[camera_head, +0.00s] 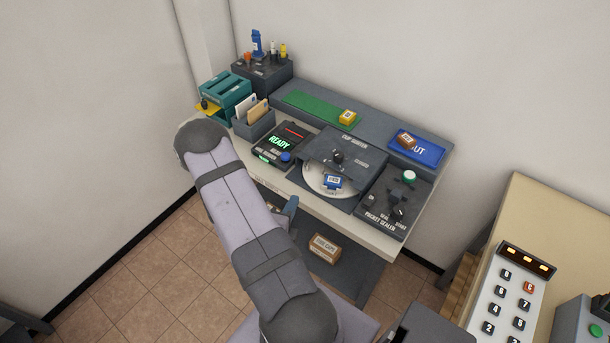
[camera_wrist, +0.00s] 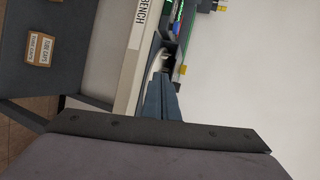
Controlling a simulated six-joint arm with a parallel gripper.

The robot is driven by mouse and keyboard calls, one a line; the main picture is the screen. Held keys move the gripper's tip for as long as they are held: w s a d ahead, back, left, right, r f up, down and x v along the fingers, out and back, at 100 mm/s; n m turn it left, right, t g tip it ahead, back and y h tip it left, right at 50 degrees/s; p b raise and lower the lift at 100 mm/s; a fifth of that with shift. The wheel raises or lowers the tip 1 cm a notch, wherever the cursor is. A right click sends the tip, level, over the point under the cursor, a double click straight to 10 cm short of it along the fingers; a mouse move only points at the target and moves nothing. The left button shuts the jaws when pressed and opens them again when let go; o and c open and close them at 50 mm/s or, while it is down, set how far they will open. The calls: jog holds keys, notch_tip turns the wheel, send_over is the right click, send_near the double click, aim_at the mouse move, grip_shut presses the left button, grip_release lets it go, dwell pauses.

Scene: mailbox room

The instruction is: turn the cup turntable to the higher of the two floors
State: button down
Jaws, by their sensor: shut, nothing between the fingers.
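The cup turntable is a pale round disc (camera_head: 313,180) set in a dark grey unit (camera_head: 350,148) on the bench. A blue labelled piece (camera_head: 332,182) sits at its front; I cannot read the label. A dark housing with a black knob (camera_head: 337,157) covers the back of the disc. The floor markings are too small to read.
A READY panel (camera_head: 281,145) stands left of the turntable, and a packet sealer (camera_head: 393,200) stands right. Behind are a yellow block (camera_head: 347,117) on a green strip and a blue OUT tray (camera_head: 418,149). A cardboard box (camera_head: 324,249) is below the bench. A keypad (camera_head: 512,295) is at right.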

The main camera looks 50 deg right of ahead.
jog(key=p, duration=0.1)
send_near(302, 173)
jog(key=d, duration=0.6)
jog(key=shift+w+d+r, duration=0.1)
jog(key=shift+w+d, duration=0.15)
dwell(0.5)
jog(key=w+d+b, duration=0.1)
jog(key=b, duration=0.1)
jog(key=w+d+b, duration=0.1)
jog(key=w+b, duration=0.1)
jog(key=shift+d+m, duration=0.2)
jog(key=shift+m, duration=0.1)
jog(key=shift+w+d+m+g+h+b, duration=0.2)
jog(key=shift+d+m+g+h+b, duration=0.25)
jog(key=shift+g, duration=0.35)
jog(key=shift+a, duration=0.15)
jog(key=shift+a, duration=0.1)
